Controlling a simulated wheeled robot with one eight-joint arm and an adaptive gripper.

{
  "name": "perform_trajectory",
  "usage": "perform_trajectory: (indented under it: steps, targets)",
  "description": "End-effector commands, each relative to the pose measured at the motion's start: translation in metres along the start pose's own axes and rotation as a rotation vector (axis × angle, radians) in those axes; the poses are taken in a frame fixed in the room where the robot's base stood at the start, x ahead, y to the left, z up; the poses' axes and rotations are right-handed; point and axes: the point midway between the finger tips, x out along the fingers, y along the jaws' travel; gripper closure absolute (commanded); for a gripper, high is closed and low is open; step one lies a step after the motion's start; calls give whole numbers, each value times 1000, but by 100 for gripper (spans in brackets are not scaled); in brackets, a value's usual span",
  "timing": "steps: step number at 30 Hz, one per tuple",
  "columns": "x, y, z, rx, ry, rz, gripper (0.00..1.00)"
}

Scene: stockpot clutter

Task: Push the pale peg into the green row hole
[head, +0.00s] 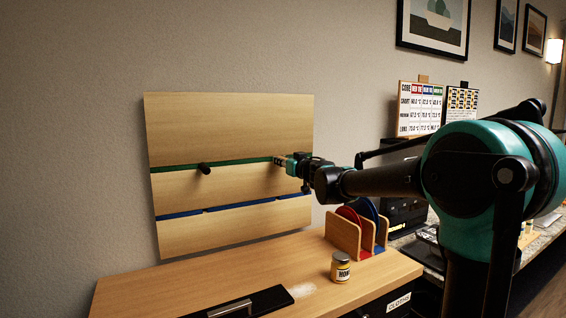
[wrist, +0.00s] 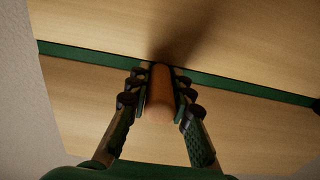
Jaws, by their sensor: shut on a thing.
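A wooden board (head: 230,125) on the wall carries a green row (head: 238,162), which also crosses the wrist view (wrist: 85,53). My gripper (head: 284,160) is at the right end of this row. In the wrist view, my gripper (wrist: 161,78) is shut on an orange-brown wooden peg (wrist: 160,100), taken as the pale peg. Its far end points at the green strip and meets or nearly meets it. The hole is hidden behind the peg, so I cannot tell how deep the peg sits.
A dark peg (head: 204,168) sticks out of the green row to the left. A blue row (head: 235,205) runs below. A yellow jar (head: 341,268) and a wooden rack (head: 343,236) with blue and red discs stand on the counter (head: 240,268).

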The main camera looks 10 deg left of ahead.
Motion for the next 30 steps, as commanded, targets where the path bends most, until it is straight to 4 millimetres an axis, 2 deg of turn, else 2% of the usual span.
perform_trajectory:
  steps: [10, 11, 16, 26, 30]
  targets:
    - [1, 0, 0, 0, 0, 0, 100]
    - [1, 0, 0, 0, 0, 0, 77]
    - [1, 0, 0, 0, 0, 0, 56]
    - [0, 0, 0, 0, 0, 0, 55]
    - [-10, 0, 0, 0, 0, 1, 55]
